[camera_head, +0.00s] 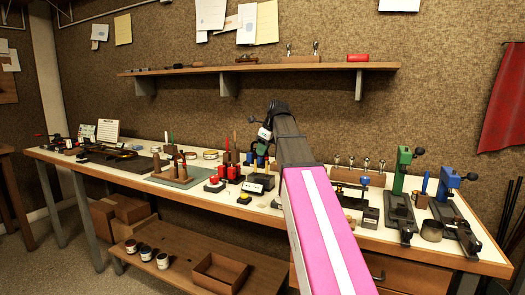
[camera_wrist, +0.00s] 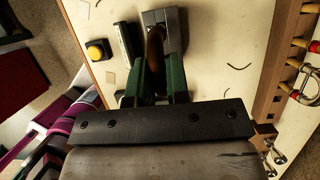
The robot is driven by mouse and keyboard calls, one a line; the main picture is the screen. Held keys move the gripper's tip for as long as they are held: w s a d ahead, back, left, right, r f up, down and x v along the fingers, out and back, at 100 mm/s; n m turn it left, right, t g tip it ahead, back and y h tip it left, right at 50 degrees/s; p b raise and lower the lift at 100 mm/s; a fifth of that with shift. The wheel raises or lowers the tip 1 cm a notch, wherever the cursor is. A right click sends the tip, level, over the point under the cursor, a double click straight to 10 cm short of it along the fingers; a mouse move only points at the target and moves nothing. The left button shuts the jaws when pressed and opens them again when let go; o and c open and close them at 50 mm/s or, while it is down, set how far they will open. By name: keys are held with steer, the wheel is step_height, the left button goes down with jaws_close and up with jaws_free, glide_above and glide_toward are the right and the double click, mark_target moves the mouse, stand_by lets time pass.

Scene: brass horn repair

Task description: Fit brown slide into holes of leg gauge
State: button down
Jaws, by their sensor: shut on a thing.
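In the wrist view, my gripper (camera_wrist: 156,88) has green fingers shut on the brown slide (camera_wrist: 155,48). The slide is a dark brown rounded piece reaching forward from between the fingertips. A grey metal block (camera_wrist: 178,30), which looks like the leg gauge, lies at the top of the wrist view. The far end of the slide overlaps it in the picture. I cannot tell whether they touch or whether the slide's legs are in the holes; the holes are hidden. In the head view, my arm hides most of this area, and slide and gauge cannot be made out.
A dark bar (camera_wrist: 124,42) and a yellow button (camera_wrist: 97,50) lie left of the gauge. A wooden rack (camera_wrist: 277,75) stands at the right. The bench (camera_head: 128,178) is crowded, with a green press (camera_head: 402,170) and blue press (camera_head: 446,187) at right. A shelf (camera_head: 280,68) hangs above.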

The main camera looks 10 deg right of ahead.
steer(key=shift+f, duration=2.65)
steer(key=c, duration=1)
jaws_free()
steer(key=shift+r, duration=0.1)
steer(key=v, duration=1)
steer(key=shift+d+r, duration=0.1)
steer(key=shift+r, duration=0.2)
steer(key=shift+s, duration=0.1)
